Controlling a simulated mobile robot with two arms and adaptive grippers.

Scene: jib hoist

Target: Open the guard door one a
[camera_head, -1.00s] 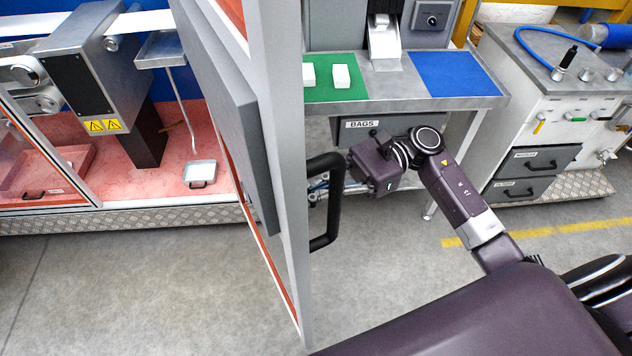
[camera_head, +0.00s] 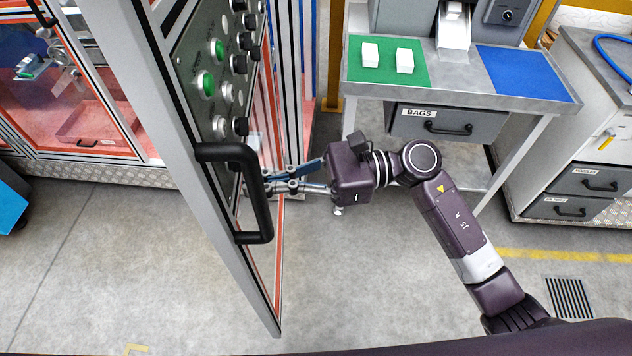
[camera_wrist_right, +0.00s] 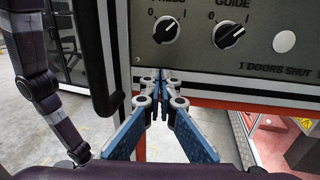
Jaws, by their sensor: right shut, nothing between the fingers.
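The guard door's pale grey frame post (camera_head: 160,120) runs slantwise down the left-centre of the head view. Its black bar handle (camera_head: 262,205) sticks out from the post; it also shows as a dark bar at the left of the right wrist view (camera_wrist_right: 100,60). My right gripper (camera_head: 268,184) is shut and empty, its blue-padded fingers reaching behind the handle as seen from the head. In the wrist view the fingertips (camera_wrist_right: 160,76) meet just below the switch panel, to the right of the handle. I cannot tell whether they touch anything. How far the door stands open is unclear.
A grey control panel (camera_head: 190,60) with green buttons and knobs stands close to the handle; its switches (camera_wrist_right: 232,36) show in the wrist view. A bench with a BAGS drawer (camera_head: 446,124) stands behind my arm. Grey floor (camera_head: 120,260) is clear in front.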

